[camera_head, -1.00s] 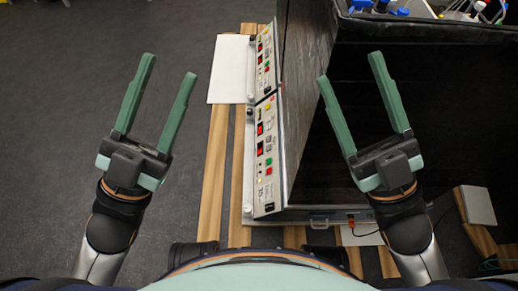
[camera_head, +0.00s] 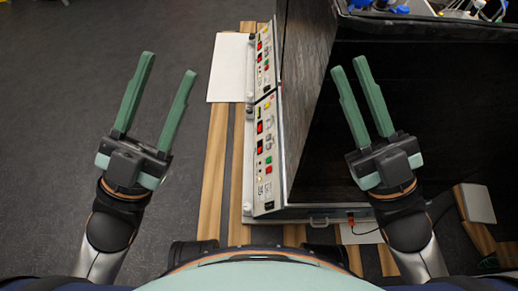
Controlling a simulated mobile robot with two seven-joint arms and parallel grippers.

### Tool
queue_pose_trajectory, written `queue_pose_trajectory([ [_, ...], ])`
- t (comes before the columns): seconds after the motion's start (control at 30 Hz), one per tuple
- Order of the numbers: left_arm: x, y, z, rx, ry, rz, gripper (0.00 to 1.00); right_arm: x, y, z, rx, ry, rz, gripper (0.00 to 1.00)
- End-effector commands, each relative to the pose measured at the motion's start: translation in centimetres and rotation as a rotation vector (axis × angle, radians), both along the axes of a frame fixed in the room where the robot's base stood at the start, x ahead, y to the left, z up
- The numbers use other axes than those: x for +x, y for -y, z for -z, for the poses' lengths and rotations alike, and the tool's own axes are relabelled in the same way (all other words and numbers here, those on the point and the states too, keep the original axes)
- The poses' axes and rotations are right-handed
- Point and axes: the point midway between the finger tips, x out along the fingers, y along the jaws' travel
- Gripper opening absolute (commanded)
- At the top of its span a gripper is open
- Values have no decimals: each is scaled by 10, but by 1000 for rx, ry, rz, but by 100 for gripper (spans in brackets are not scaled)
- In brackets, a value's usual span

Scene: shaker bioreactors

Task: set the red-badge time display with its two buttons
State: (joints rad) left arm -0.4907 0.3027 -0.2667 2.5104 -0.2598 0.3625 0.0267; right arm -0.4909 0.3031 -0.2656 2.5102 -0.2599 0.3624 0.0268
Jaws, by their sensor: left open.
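Two slanted control panels stand end to end on the left side of a dark cabinet, a near panel (camera_head: 262,197) and a far panel (camera_head: 267,66). Each has small red displays and coloured buttons. The near panel shows a red display (camera_head: 260,127), a green button (camera_head: 268,161) and a red button (camera_head: 269,170). The badges are too small to tell which display is the red-badge one. My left gripper (camera_head: 169,62) is open and empty, left of the panels. My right gripper (camera_head: 350,64) is empty, its fingers narrowly apart, right of the panels before the cabinet.
The dark cabinet (camera_head: 440,90) fills the right side, with bottles and tubes in its top. A white board (camera_head: 229,66) lies left of the far panel. Wooden slats (camera_head: 213,170) run below the panels. The grey floor (camera_head: 70,100) at the left is clear.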

Motion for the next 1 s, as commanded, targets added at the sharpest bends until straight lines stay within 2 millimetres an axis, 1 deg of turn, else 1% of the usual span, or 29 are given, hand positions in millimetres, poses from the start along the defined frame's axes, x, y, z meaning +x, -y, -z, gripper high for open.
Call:
queue_pose_trajectory([
  [0.03,0,0,0,0,0,0,50,0,0,0,0,0,0,12],
  [0.13,0,0,0,0,0,0,50,0,0,0,0,0,0,1],
  [0.17,0,0,0,0,0,0,50,0,0,0,0,0,0,0],
  [1.0,0,0,0,1,1,-1,50,0,0,0,0,0,0,0],
])
